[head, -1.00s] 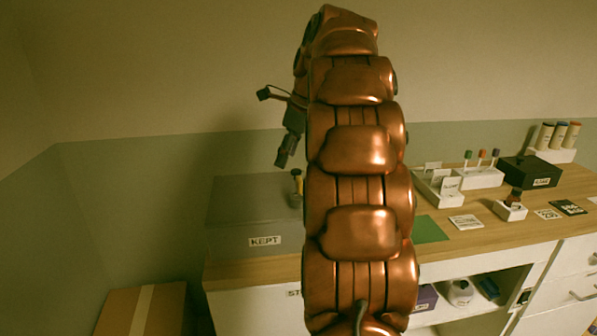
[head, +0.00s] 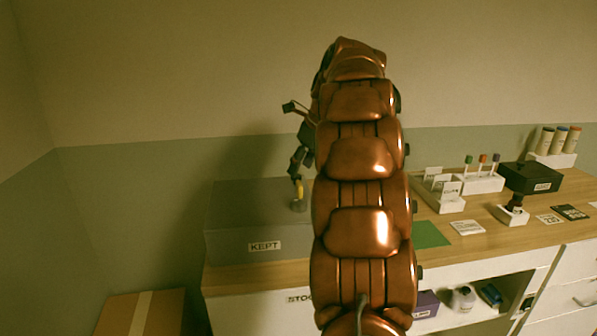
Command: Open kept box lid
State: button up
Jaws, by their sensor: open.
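The grey kept box (head: 225,245) stands at the left end of the counter, with a white KEPT label on its front. Its flat grey lid (head: 245,195) lies closed on top. A short handle (head: 299,190) with a yellow part and a grey round base stands on the lid's right side. My gripper (head: 298,172) is open and points down at the top of this handle. I cannot tell whether the fingers touch it or are around it. My arm hides the right end of the box and part of the gripper.
A green mat (head: 430,234) lies right of my arm. Further right stand a white card tray (head: 450,206), a rack of capped tubes (head: 480,184), a black box (head: 530,178) and a small bottle stand (head: 512,215). A cardboard box (head: 150,312) sits low at the left.

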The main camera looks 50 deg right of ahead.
jog(key=shift+x, duration=1.3)
grip_shut()
